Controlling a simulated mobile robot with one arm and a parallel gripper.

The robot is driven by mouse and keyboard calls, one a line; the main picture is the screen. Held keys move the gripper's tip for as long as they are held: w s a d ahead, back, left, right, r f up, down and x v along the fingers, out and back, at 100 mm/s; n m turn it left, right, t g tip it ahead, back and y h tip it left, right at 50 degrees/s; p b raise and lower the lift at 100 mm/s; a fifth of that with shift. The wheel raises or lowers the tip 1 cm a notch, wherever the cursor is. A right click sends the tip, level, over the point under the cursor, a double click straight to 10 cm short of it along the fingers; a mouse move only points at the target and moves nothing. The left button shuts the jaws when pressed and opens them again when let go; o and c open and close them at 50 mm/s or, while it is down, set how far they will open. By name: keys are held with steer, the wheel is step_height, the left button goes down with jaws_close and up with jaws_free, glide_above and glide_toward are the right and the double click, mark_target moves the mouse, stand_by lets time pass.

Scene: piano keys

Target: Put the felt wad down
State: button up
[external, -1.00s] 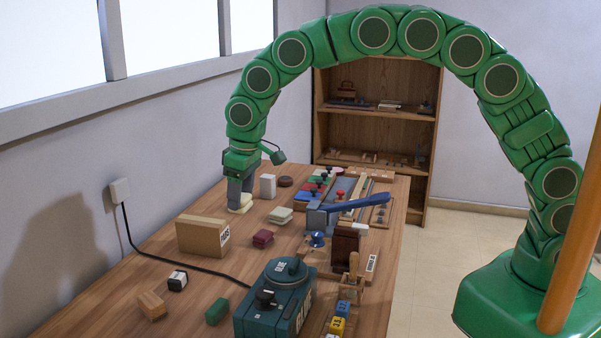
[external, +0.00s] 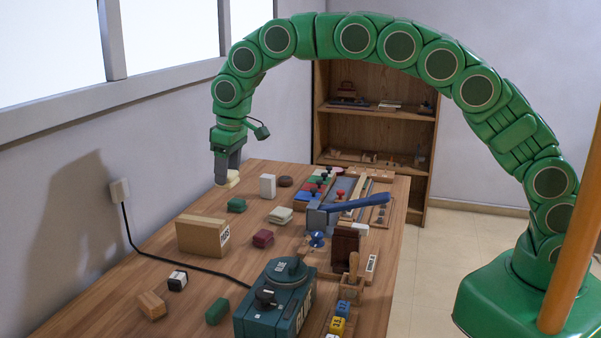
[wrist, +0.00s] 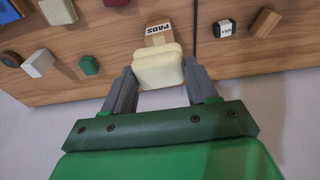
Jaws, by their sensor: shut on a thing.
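A cream felt wad (external: 231,180), rounded and two-layered, is in my gripper (external: 227,172). In the wrist view the wad (wrist: 158,68) is pinched between the two grey fingers of my gripper (wrist: 159,74). The gripper is shut on it, pointing down, near the table's wall-side edge. The wad appears raised off the wooden table (external: 150,262); its exact height is hard to tell. The wrist view shows the table edge running behind the fingers.
A PADS box (external: 200,238) stands nearer the camera. A green block (external: 236,205), white block (external: 267,186) and cream pads (external: 280,215) lie around there. A blue-handled tool (external: 350,205) is to the right. A black cable (external: 165,256) crosses the tabletop.

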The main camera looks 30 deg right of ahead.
steer(key=shift+w+a+f, duration=1)
steer(key=shift+f, duration=0.15)
steer(key=shift+w+a+f, duration=0.95)
steer(key=shift+a+f, duration=0.05)
steer(key=shift+f, duration=0.2)
steer(key=shift+w+a+f, duration=1)
steer(key=shift+f, duration=0.15)
steer(key=shift+w+a+f, duration=0.2)
steer(key=shift+f, duration=1.65)
steer(key=shift+f, duration=0.1)
steer(key=o, duration=1)
steer(key=r, duration=0.4)
steer(key=d+r, duration=0.1)
steer(key=r, duration=0.3)
steer(key=s+r, duration=0.1)
steer(key=r, duration=0.3)
steer(key=shift+s+d, duration=0.1)
steer(key=shift+d, duration=0.1)
